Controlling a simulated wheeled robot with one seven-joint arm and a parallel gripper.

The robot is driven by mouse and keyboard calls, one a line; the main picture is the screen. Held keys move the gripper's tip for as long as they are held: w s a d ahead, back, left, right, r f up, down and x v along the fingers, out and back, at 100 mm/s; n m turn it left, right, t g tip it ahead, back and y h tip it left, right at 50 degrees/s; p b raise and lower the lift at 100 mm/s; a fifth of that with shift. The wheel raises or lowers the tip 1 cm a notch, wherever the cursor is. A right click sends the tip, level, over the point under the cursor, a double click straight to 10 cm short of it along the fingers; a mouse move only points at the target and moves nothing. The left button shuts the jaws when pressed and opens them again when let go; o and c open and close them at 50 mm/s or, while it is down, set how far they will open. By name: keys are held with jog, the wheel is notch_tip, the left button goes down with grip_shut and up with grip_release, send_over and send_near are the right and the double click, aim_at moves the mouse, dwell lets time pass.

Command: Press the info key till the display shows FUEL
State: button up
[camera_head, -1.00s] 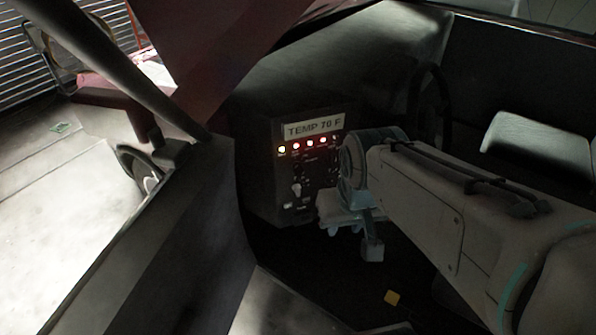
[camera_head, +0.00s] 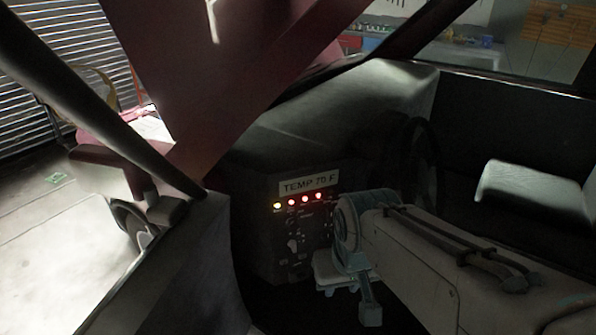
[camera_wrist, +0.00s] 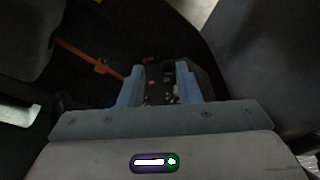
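The dark control panel (camera_head: 270,235) stands in the vehicle's cab. Its display (camera_head: 309,185) reads TEMP 70 F. A row of lit lamps, one yellow and several red, runs below it, with a pale knob (camera_head: 293,244) lower down. The keys are too small and dark to read, so I cannot tell which is the info key. My gripper (camera_head: 346,283) is at the panel's lower right in the head view. In the wrist view its blue fingers (camera_wrist: 160,76) are apart and empty, with the panel's controls (camera_wrist: 163,92) showing between them. Contact cannot be told.
An orange strap (camera_wrist: 92,58) shows in the wrist view.

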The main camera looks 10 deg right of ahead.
grip_shut()
dwell(1.8)
